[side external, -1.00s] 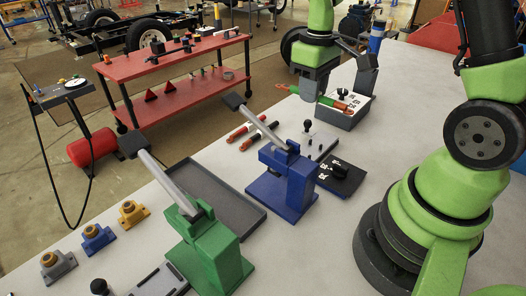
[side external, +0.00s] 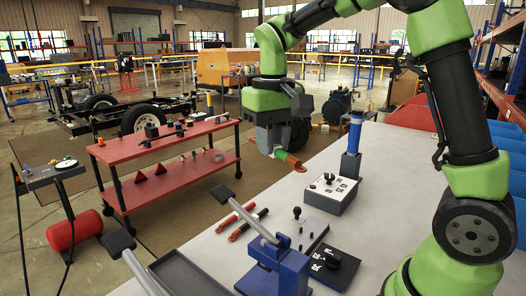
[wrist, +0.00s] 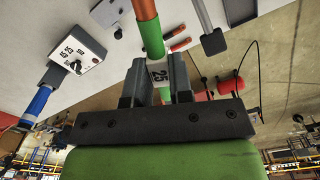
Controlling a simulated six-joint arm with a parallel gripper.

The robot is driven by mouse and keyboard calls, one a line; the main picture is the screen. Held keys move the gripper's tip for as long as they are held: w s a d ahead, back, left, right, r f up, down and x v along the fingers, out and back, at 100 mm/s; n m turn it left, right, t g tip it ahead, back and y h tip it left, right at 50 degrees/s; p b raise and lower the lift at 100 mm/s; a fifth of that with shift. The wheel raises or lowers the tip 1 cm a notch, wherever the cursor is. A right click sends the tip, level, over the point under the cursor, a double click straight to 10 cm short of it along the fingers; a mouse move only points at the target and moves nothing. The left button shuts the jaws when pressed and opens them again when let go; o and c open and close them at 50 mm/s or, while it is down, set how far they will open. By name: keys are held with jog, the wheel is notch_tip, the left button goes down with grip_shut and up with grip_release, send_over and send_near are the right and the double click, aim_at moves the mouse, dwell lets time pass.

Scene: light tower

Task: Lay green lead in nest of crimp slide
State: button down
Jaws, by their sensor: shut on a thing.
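My gripper (side external: 279,148) is shut on the green lead (side external: 293,161), held in the air beyond the table's far edge in the side view. In the wrist view the green lead (wrist: 150,35) runs up between the jaws (wrist: 158,85). It has an orange-red end and a white label reading 25 near the jaws. A blue press (side external: 280,268) with a grey lever stands on the table. A grey slide plate (side external: 312,232) with a black knob lies beside it; its nest is too small to make out.
A grey box with a dial (side external: 331,194) stands right of the slide plate; it shows in the wrist view (wrist: 72,55) too. A black block (side external: 335,262) lies in front. A red cart (side external: 165,150) stands beyond the table.

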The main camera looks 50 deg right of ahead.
jog(key=s+d+m, duration=0.2)
jog(key=d+m, duration=0.5)
jog(key=m, duration=0.7)
send_over(300, 241)
notch_tip(300, 241, down, 18)
jog(key=shift+f, duration=0.15)
jog(key=shift+f, duration=2.75)
jog(key=shift+f, duration=0.15)
jog(key=c, duration=0.9)
grip_release()
jog(key=shift+c, duration=0.2)
